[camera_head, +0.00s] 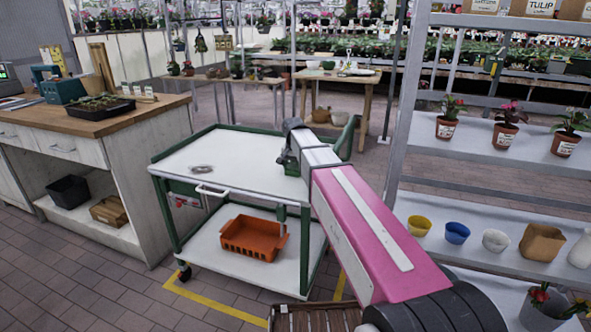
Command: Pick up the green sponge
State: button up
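I cannot make out a green sponge in the head view. My arm reaches from the lower right over the green-framed cart (240,150). My gripper (286,163) is a small dark shape above or at the right part of the cart's white top. Its fingers are too small and partly hidden, so I cannot tell whether they are open or hold anything. My arm hides the right end of the cart top.
A small grey ring-like item (202,169) lies on the cart top. An orange crate (255,238) sits on its lower shelf. A wooden-topped counter (95,122) stands left. A shelf rack (480,160) with pots stands right. Tiled floor (80,290) is clear at front left.

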aim_at(295, 165)
jog(key=c, duration=0.5)
jog(key=shift+o, duration=0.2)
jog(key=shift+r, duration=0.1)
jog(key=shift+r, duration=0.45)
jog(key=r, duration=0.3)
jog(key=shift+s+a+r, duration=0.25)
jog(key=shift+s, duration=0.1)
jog(key=s+a+r, duration=0.6)
jog(key=s+a, duration=0.1)
jog(key=s, duration=0.1)
jog(key=shift+r, duration=0.2)
jog(key=shift+s+a, duration=0.1)
jog(key=shift+o, duration=0.3)
